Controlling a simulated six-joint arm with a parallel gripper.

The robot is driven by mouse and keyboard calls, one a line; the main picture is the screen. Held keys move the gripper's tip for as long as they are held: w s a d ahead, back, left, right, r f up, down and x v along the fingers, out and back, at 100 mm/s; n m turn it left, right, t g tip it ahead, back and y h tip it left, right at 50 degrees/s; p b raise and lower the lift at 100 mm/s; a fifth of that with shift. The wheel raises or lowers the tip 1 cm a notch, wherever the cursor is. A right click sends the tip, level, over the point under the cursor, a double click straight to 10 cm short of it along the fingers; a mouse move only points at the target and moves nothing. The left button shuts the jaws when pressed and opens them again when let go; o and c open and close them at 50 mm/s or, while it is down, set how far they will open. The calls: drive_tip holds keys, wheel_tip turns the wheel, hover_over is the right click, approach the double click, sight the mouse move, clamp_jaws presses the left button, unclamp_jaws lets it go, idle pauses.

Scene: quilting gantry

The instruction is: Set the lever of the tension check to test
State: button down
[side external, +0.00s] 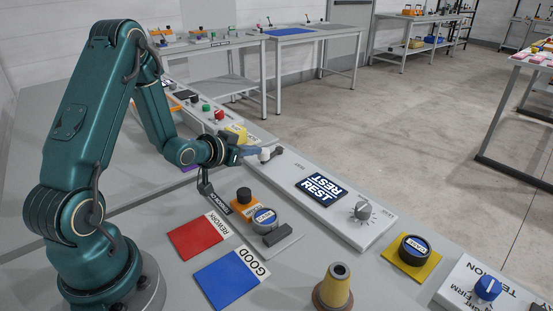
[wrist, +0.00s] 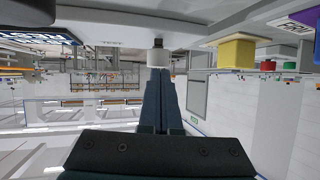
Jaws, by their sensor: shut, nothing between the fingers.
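In the wrist view, the shut fingers (wrist: 161,72) point at the white knob (wrist: 159,60), which sits just past the tips. I cannot tell whether they touch. The fingers hide part of the lever.
A yellow block (side external: 236,134) stands just behind the gripper. Red (side external: 198,237) and blue (side external: 232,277) mats lie in front, near a gauge (side external: 264,218). A brass cone (side external: 336,286), a round gauge on yellow (side external: 413,249) and a TENSION box with a blue knob (side external: 488,288) stand nearer.

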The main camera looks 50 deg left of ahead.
drive_tip(key=shift+w+a+r+g, duration=0.1)
drive_tip(key=shift+w+r+g, duration=0.05)
drive_tip(key=shift+r+g, duration=0.35)
drive_tip(key=shift+a+r+g+y, duration=0.25)
drive_tip(key=shift+a+g+y, duration=0.05)
drive_tip(key=s+a+r+g+h, duration=0.2)
drive_tip(key=a+r+g+h, duration=0.15)
drive_tip(key=a, duration=0.25)
drive_tip(key=s+a+r+g+h, duration=0.2)
drive_tip(key=a+h, duration=0.3)
hover_over(249, 161)
drive_tip(key=shift+m+t, duration=0.3)
drive_tip(key=shift+t, duration=0.05)
drive_tip(key=shift+f, duration=4.05)
